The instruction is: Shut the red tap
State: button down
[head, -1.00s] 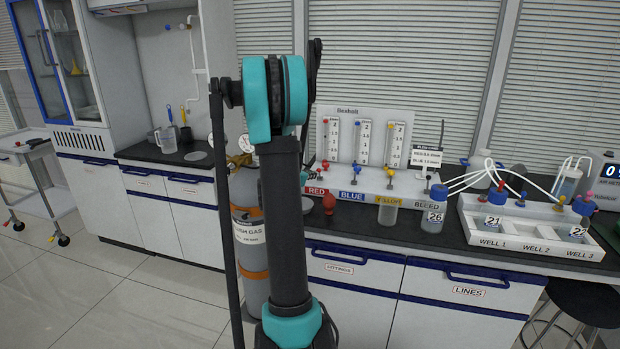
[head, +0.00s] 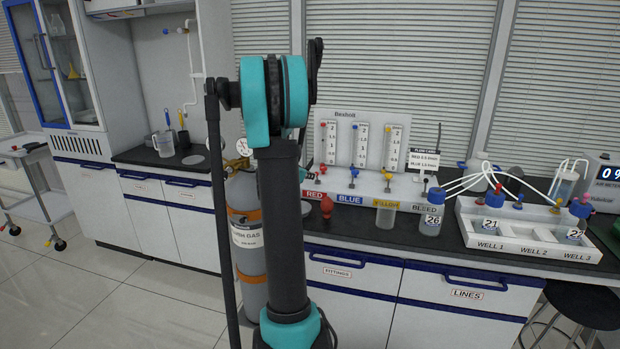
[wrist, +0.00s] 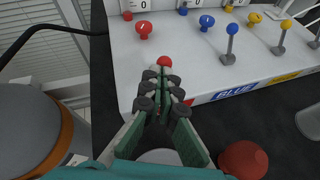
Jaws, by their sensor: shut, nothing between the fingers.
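The red tap (wrist: 164,62) shows in the wrist view as a round red ball top at the left front of the white flow panel. Its stem is hidden behind my fingers. My gripper (wrist: 163,76) is shut and empty, with its fingertips right at the near side of the red ball; I cannot tell whether they touch. The red label (wrist: 188,102) is partly hidden by the fingers. In the head view my own arm covers the gripper and most of the red tap's area, beside the red sign (head: 315,195).
The blue tap (wrist: 232,30) and yellow tap (wrist: 286,24) stand to the right. A red knob (wrist: 145,27) sits behind on the panel. A red bulb (wrist: 243,160) stands close on the right. A grey gas cylinder (head: 243,215) stands left of the counter.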

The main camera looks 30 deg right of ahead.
aim_at(313, 184)
jog(key=shift+w+d+r, duration=0.1)
jog(key=shift+d+r, duration=0.05)
jog(key=shift+r, duration=0.05)
jog(key=y, duration=0.1)
jog(key=w+d+r+g+y, duration=0.1)
jog(key=g+y, duration=0.1)
jog(key=shift+w+d+r+n, duration=0.15)
jog(key=shift+d+r+n, duration=0.15)
jog(key=shift+n, duration=0.1)
jog(key=shift+w+d+r+g+y, duration=0.25)
jog(key=shift+w+d+g+y, duration=0.3)
jog(key=shift+g+y, duration=0.35)
jog(key=shift+w+d, duration=0.2)
jog(key=shift+d, duration=0.05)
jog(key=shift+r, duration=0.15)
jog(key=shift+r, duration=0.7)
jog(key=shift+a, duration=0.15)
